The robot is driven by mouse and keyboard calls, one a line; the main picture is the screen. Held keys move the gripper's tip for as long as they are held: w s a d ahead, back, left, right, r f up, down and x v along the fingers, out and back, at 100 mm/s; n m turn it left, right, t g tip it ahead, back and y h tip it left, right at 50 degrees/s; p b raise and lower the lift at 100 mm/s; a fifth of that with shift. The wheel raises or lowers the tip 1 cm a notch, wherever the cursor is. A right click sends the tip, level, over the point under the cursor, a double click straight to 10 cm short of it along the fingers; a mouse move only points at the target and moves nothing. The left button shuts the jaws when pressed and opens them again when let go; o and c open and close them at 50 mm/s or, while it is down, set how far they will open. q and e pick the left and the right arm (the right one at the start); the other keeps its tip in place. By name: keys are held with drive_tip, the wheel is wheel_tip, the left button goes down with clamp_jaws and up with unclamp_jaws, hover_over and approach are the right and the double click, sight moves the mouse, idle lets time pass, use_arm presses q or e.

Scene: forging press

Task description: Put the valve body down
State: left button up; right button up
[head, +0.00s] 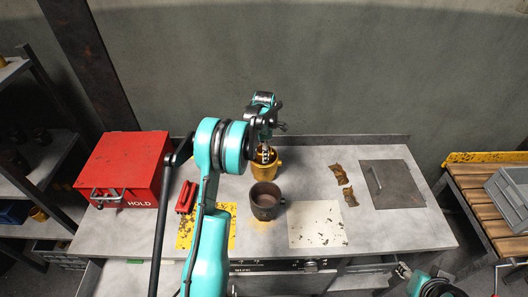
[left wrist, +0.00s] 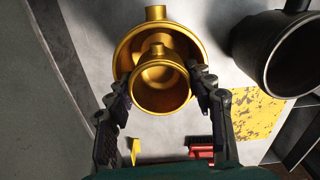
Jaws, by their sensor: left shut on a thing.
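The valve body is a golden, flanged, hollow part. In the head view it (head: 266,172) is at the back middle of the grey bench, under my left gripper (head: 264,153). In the left wrist view the valve body (left wrist: 160,88) lies between the two fingers of my left gripper (left wrist: 163,98), which are shut on it. My arm and fingers hide part of it in the head view. I cannot tell whether its base touches the bench top. Part of my right arm (head: 430,284) shows at the lower right of the head view; its jaws are not clear.
A dark cup (head: 265,201) stands just in front of the valve body. A red HOLD box (head: 125,165), a red tool (head: 186,197) and a worn yellow patch (head: 222,232) are left. A pale plate (head: 318,224), brown scraps (head: 340,175) and a grey plate (head: 392,184) are right.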

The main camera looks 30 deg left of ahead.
use_arm(q)
drive_tip(key=o, duration=1.5)
drive_tip(key=shift+o, duration=0.2)
drive_tip(key=shift+r, duration=0.1)
